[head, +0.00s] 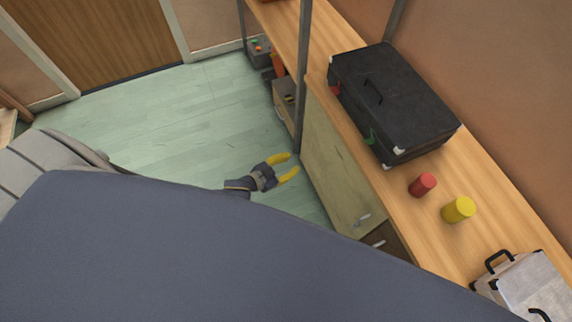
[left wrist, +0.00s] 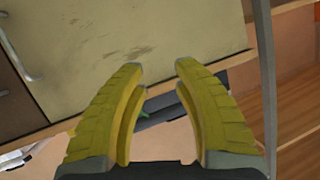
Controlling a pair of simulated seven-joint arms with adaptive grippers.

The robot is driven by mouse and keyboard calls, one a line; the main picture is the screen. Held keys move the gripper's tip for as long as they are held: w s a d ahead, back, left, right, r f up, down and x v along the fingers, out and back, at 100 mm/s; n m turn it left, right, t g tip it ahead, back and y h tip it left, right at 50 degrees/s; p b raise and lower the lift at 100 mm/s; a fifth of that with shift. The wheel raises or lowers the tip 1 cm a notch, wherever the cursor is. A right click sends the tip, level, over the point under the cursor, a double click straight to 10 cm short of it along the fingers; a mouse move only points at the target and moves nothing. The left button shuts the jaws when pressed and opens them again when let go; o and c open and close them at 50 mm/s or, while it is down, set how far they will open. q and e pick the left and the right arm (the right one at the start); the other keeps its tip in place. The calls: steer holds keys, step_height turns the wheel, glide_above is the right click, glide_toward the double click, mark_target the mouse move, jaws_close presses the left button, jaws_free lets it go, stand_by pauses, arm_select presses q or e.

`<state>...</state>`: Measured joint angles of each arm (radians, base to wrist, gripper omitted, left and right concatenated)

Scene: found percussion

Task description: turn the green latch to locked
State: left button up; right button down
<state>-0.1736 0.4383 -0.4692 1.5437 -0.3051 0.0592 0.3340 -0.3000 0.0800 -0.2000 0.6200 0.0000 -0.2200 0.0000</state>
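The green latch (head: 370,138) is on the front side of a black case (head: 385,95), near the case's right end. The case lies on a wooden counter. A red latch (head: 335,90) is near its left end. My left gripper (head: 291,165) has yellow fingers, spread apart with nothing between them. It is left of the counter in the head view, well apart from the green latch. In the left wrist view, its open fingers (left wrist: 160,67) partly hide a dark shape and a small green bit, probably the case and latch. The latch's exact turn is too small to tell. My right gripper is not in view.
A red cylinder (head: 422,185) and a yellow cylinder (head: 458,209) stand on the counter (head: 480,190) right of the case. A silver case (head: 525,285) is at the lower right. A dark upright post (head: 303,70) rises near the counter's front. The floor behind the gripper is clear.

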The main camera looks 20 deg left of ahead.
arm_select(q)
steer(key=shift+s+a+f, duration=0.1)
steer(key=shift+a+f, duration=0.25)
steer(key=shift+f, duration=0.15)
